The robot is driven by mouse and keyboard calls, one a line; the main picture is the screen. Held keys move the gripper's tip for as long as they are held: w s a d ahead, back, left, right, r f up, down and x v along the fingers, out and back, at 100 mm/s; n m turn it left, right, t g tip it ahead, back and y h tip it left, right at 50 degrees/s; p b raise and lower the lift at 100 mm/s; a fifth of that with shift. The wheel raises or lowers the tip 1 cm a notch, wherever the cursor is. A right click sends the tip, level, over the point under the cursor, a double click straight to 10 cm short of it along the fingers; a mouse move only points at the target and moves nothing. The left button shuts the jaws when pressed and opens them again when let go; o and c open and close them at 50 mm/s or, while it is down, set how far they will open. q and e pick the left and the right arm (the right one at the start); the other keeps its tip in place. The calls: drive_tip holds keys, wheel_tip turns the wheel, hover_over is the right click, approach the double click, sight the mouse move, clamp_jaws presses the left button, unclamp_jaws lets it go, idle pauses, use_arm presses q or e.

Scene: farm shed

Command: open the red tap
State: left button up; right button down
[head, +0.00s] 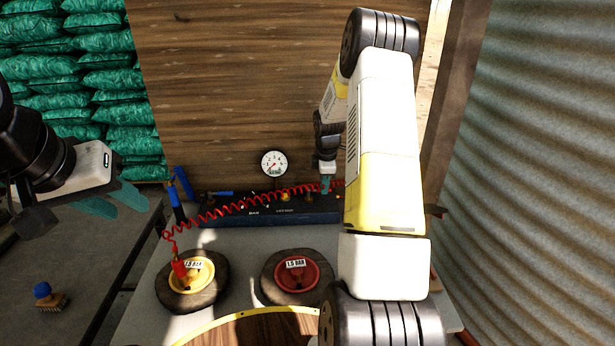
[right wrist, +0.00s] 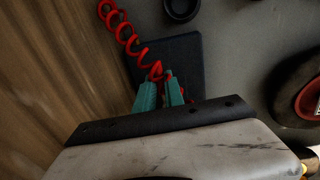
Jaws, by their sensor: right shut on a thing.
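My right gripper (head: 327,185) is at the right end of the dark manifold box (head: 265,217), pointing down. Its teal fingers (right wrist: 160,93) are shut on what seems to be the red tap (head: 339,183). Only a small red piece of the tap shows beside the fingers; how far it is turned cannot be told. The red coiled hose (head: 245,203) runs up to the same place. My left gripper (head: 118,200) is empty at the left, its teal fingers apart. The round gauge (head: 274,163) stands above the box, its needle hard to read.
A blue-handled tap (head: 220,193) and a yellow knob (head: 285,197) are on the box. Two wheels, one yellow-hubbed (head: 191,275) with the hose's red end at it, one red-hubbed (head: 297,275), lie on the grey table (head: 240,247). A corrugated wall (head: 540,170) bounds the right.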

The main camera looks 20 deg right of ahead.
idle(1.0)
drive_tip(key=m, duration=0.1)
drive_tip(key=s+a+m, duration=0.1)
drive_tip(key=m, duration=0.1)
drive_tip(key=s+m, duration=0.1)
drive_tip(key=m, duration=0.1)
drive_tip(key=shift+a+g+h, duration=0.25)
drive_tip(key=shift+g+h, duration=0.05)
drive_tip(key=shift+h, duration=0.1)
drive_tip(key=m, duration=0.1)
drive_tip(key=a+m, duration=0.1)
drive_tip(key=m, duration=0.1)
drive_tip(key=s+m, duration=0.1)
drive_tip(key=m, duration=0.1)
drive_tip(key=shift+a+g+h, duration=0.3)
drive_tip(key=shift+a, duration=0.05)
drive_tip(key=m, duration=0.1)
drive_tip(key=a+m, duration=0.1)
drive_tip(key=m, duration=0.1)
drive_tip(key=shift+s+a+g, duration=0.15)
drive_tip(key=shift+a+g, duration=0.1)
drive_tip(key=shift+g, duration=0.05)
drive_tip(key=shift+a+m+g, duration=0.2)
drive_tip(key=shift+a+m, duration=0.2)
drive_tip(key=shift+m, duration=0.6)
drive_tip(key=shift+a+m+g, duration=0.2)
drive_tip(key=shift+a+m, duration=0.15)
drive_tip(key=shift+m, duration=0.65)
